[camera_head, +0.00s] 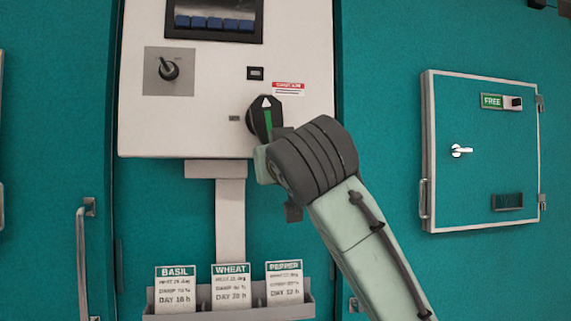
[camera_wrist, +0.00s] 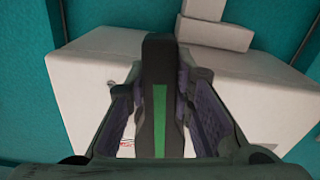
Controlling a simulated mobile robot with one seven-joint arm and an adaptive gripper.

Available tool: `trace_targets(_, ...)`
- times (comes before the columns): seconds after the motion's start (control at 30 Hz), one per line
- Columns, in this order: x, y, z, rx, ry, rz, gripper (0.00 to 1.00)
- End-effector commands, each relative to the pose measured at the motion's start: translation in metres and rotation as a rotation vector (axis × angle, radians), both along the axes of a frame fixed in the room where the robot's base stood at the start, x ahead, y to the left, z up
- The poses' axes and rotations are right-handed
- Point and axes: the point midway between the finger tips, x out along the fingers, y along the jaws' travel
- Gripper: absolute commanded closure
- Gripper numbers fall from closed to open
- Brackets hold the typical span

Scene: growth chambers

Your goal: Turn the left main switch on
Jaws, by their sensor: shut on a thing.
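A black rotary switch (camera_head: 266,112) with a green stripe and a white arrow mark sits at the lower right of the white control panel (camera_head: 215,125). Its handle stands nearly upright. In the wrist view the same handle (camera_wrist: 159,70) runs lengthwise between the two fingers. My gripper (camera_wrist: 160,98) is shut on this handle, a finger on each side. In the head view my wrist hides most of the fingers and the lower part of the switch. A second, smaller black knob (camera_head: 169,69) on a grey plate sits at the panel's upper left, apart from my gripper.
A dark screen with blue buttons (camera_head: 214,22) is at the panel's top. A red-and-white label (camera_head: 288,88) is just above the switch. Below hangs a rack (camera_head: 230,313) of crop cards. A teal door marked FREE (camera_head: 480,150) is at the right.

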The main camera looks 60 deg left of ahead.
Motion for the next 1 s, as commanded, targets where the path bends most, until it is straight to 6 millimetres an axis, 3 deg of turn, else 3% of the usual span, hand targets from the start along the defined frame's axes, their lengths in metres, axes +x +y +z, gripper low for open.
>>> trace_targets(0.33,-0.011,0.0049,-0.002,0.049,0.125,0.001,1.0)
trace_targets(0.87,-0.0126,0.0055,-0.0012,0.06,0.147,0.002,1.0)
trace_targets(0.9,-0.0126,0.0055,-0.0011,0.06,0.147,0.002,0.77)
trace_targets(1.0,-0.0125,0.0055,-0.001,0.059,0.146,0.002,0.7)
